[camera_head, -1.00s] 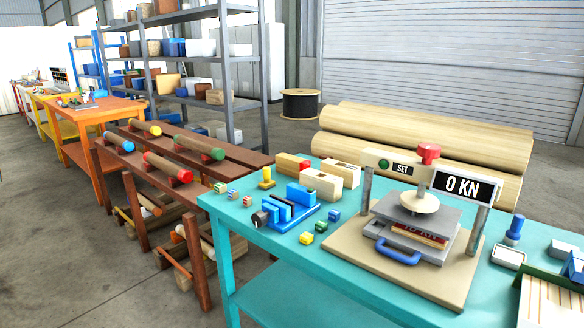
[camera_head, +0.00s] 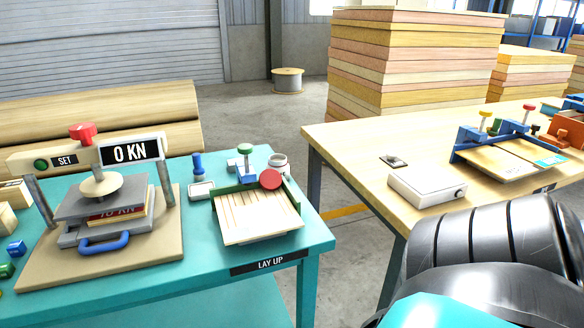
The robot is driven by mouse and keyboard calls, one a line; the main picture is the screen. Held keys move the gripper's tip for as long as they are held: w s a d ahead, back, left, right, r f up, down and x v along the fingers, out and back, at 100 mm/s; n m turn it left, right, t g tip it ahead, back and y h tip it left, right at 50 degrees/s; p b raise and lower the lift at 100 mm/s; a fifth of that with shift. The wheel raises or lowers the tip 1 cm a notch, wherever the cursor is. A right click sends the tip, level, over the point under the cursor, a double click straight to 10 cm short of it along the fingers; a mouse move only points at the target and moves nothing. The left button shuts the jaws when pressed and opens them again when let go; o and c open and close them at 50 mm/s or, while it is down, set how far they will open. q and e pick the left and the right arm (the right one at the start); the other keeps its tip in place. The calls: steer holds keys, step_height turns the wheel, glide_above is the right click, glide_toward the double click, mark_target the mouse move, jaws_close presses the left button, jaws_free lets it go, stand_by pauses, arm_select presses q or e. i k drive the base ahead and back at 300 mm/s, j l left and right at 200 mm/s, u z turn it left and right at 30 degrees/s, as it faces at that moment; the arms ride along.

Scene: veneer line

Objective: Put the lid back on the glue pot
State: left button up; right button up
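A small whitish round pot (camera_head: 278,162), probably the glue pot, stands at the back right of the teal table, and its top looks open. A red round disc (camera_head: 270,179), perhaps its lid, shows just in front of the pot, at the green back fence of the slatted lay-up board (camera_head: 256,214). I cannot tell whether the disc lies on the board or is fixed to the fence. Neither of my grippers is in view. Only a black and teal part of my own arm shows at the lower right.
The press (camera_head: 104,208) with the 0 KN display stands left on the teal table (camera_head: 190,265). A blue-handled stamp (camera_head: 198,168) is between press and board. A wooden table (camera_head: 345,150) with a white box (camera_head: 427,187) is at right, across a gap.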

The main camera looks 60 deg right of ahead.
mark_target(278, 169)
steer(key=z, duration=1.7)
steer(key=k+l, duration=0.05)
steer(key=k, duration=0.05)
